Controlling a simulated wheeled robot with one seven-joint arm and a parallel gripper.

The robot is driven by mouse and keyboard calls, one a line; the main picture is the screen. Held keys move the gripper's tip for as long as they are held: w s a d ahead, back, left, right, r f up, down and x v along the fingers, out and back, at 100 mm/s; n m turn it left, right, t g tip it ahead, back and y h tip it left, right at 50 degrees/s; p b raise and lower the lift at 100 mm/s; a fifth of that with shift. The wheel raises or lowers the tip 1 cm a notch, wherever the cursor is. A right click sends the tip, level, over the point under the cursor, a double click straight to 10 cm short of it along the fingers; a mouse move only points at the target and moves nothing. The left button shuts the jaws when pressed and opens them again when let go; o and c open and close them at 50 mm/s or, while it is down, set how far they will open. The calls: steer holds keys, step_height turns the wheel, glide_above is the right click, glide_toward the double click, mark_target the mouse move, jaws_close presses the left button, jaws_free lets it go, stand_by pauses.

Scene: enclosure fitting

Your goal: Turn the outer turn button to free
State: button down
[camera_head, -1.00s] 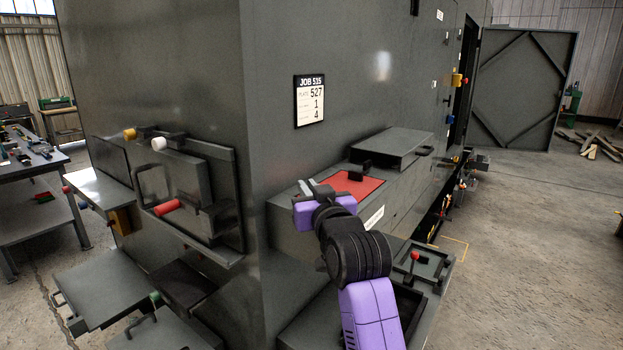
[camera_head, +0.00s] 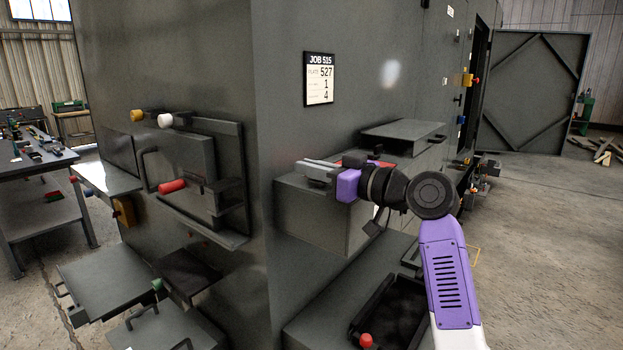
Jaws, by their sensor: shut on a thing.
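My gripper (camera_head: 318,172) points left above the grey ledge box (camera_head: 320,215) on the right face of the enclosure. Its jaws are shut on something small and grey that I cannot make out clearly. On the left face, a fitted panel (camera_head: 228,150) carries a yellow knob (camera_head: 137,115), a white knob (camera_head: 165,120) and a red handle (camera_head: 172,186). I cannot tell which part is the outer turn button, or its position. My gripper is apart from that left panel.
A job card (camera_head: 319,80) hangs on the enclosure wall. A grey lidded box (camera_head: 403,134) sits on the ledge behind my gripper. Below are an open tray (camera_head: 390,315) and a red knob (camera_head: 366,340). A workbench (camera_head: 40,170) stands left; open floor lies right.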

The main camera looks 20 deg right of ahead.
steer(key=shift+f, duration=0.1)
stand_by(0.3)
steer(key=c, duration=1.5)
jaws_free()
steer(key=b+v, duration=0.1)
steer(key=v, duration=0.6)
steer(key=shift+s+d+b, duration=0.25)
steer(key=shift+d+b, duration=0.05)
steer(key=shift+b, duration=0.1)
steer(key=shift+s, duration=0.1)
